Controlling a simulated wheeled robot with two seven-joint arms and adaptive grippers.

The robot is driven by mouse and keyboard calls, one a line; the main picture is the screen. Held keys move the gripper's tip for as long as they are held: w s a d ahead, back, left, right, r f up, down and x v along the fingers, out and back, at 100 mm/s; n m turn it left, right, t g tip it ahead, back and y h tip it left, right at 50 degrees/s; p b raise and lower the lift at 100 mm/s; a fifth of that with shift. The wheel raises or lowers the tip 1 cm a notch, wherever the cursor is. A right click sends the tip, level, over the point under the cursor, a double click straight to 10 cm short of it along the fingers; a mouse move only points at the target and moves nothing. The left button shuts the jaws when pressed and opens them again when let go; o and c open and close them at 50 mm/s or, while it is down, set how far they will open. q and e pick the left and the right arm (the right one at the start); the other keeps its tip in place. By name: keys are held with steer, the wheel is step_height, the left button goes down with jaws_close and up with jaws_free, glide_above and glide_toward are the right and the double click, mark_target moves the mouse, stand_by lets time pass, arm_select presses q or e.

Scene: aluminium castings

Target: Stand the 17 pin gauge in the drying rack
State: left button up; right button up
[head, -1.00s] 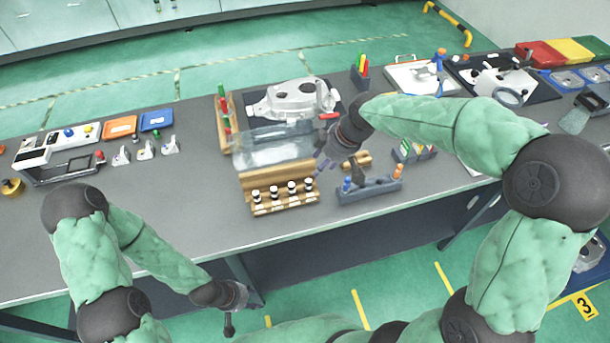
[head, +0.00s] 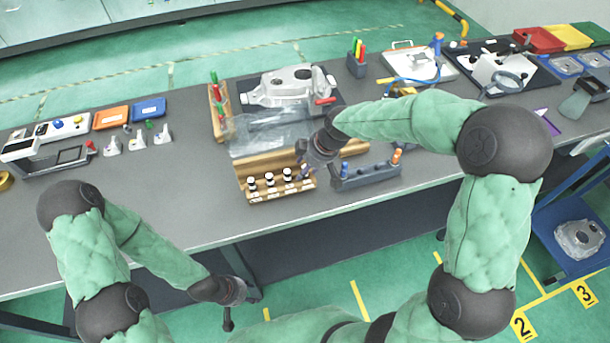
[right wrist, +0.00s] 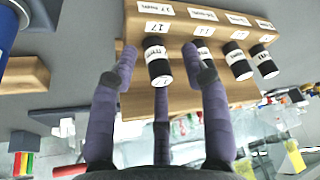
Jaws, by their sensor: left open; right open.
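The 17 pin gauge (right wrist: 158,66), a black and white cylinder, stands in a wooden gauge block (right wrist: 185,30) in front of a label reading 17. My right gripper (right wrist: 160,72) is open, with its fingers on both sides of this gauge; contact is not clear. In the head view the right gripper (head: 303,165) is over the right end of the wooden block (head: 280,195) and hides that end. A slate-grey rack (head: 367,178), possibly the drying rack, stands just right with a blue and an orange item. My left gripper (head: 240,302) is open and empty, off the bench's front edge.
Other gauges (head: 269,181) stand in the wooden block's left part. A clear sheet-like object (head: 258,138) and an aluminium casting (head: 290,85) lie behind. A pen holder (head: 357,65) stands farther back. The bench (head: 180,205) is clear left of the block.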

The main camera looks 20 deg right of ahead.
jaws_close()
arm_select(q)
steer(key=shift+r, duration=0.1)
arm_select(e)
steer(key=shift+r, duration=0.15)
